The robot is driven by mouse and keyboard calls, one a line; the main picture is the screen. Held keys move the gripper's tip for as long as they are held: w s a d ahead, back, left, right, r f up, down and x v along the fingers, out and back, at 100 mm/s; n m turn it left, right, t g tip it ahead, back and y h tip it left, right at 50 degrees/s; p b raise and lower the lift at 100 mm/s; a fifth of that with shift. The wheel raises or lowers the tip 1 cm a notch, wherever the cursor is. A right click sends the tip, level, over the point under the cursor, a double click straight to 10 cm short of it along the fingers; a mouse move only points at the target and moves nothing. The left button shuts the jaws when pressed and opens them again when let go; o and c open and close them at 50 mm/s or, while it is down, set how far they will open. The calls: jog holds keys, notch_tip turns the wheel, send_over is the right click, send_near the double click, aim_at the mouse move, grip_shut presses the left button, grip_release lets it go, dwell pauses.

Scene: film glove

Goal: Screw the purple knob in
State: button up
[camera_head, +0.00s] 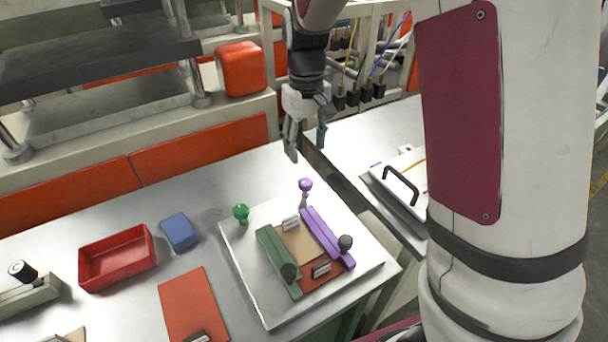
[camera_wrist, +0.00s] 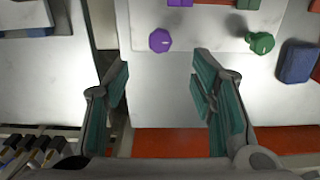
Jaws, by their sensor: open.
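The purple knob (camera_head: 305,185) stands upright on a stem at the far corner of the white plate (camera_head: 262,312), near the far end of the purple bar (camera_head: 322,232). In the wrist view the purple knob (camera_wrist: 160,40) is seen from above, beyond the fingertips and roughly midway between them. My gripper (camera_head: 308,145) is open and empty, above and behind the knob, apart from it. Its two teal-padded fingers also show in the wrist view (camera_wrist: 160,75). How far the knob is screwed in cannot be told.
A green knob (camera_head: 241,212) stands at the plate's left, near a green bar (camera_head: 277,258). Black knobs sit at the bars' near ends. A blue block (camera_head: 179,231), red tray (camera_head: 84,279) and red sheet (camera_head: 190,300) lie left. A gap separates the right-hand table (camera_head: 352,145).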

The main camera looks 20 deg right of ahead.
aim_at(306, 181)
notch_tip(306, 181, down, 11)
jog(key=shift+r, duration=0.15)
jog(key=shift+c, duration=0.2)
jog(key=c, duration=1.1)
